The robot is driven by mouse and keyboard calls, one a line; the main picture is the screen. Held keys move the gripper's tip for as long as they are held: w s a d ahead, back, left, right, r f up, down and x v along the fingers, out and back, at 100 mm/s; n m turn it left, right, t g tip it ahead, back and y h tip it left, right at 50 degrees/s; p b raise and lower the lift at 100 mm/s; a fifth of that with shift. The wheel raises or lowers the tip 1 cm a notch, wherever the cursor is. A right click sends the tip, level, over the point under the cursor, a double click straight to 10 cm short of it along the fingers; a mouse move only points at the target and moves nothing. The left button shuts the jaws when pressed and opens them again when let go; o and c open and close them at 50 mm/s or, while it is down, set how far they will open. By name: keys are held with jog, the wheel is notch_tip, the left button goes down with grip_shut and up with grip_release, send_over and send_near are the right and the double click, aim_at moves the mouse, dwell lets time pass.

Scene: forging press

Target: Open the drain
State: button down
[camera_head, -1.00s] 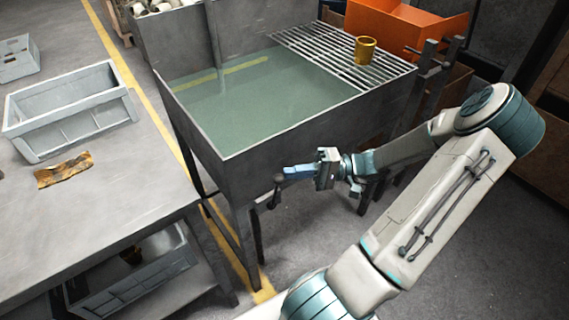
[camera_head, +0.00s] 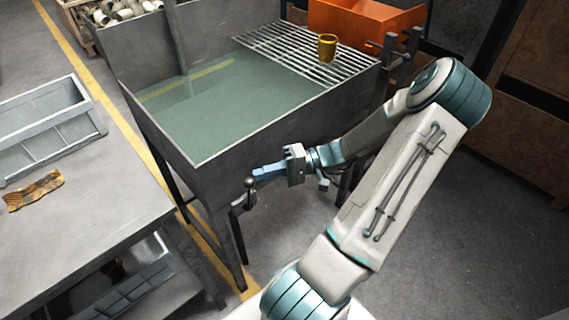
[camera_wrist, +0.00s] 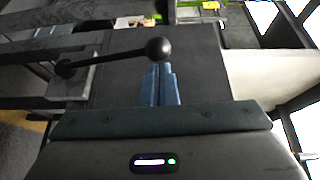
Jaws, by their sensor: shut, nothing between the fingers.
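A grey metal tank (camera_head: 205,165) holds greenish water (camera_head: 225,110) and stands on legs. A dark lever with a ball knob (camera_head: 249,184) is below its near corner. In the wrist view the lever (camera_wrist: 110,58) runs from a pivot at the left to a black ball knob (camera_wrist: 159,49) at the right. My gripper (camera_head: 256,172) is shut and empty, with its blue fingers pointing left at the knob. In the wrist view the fingertips (camera_wrist: 160,68) are just below the knob; I cannot tell whether they touch it.
A slatted grate (camera_head: 300,55) with a brass cup (camera_head: 327,48) covers the tank's far right part. A grey table (camera_head: 90,225) with a crate (camera_head: 45,150) and a crumpled brown piece (camera_head: 33,190) stands at the left. An orange bin (camera_head: 365,18) is behind. Floor at the right is clear.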

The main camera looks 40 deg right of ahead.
jog(key=w+d+v, duration=0.1)
jog(key=w+v, duration=0.1)
jog(key=v, duration=1.1)
jog(key=shift+f+p, duration=0.25)
jog(key=shift+p, duration=0.1)
jog(key=shift+w+a, duration=0.15)
jog(key=shift+a, duration=0.05)
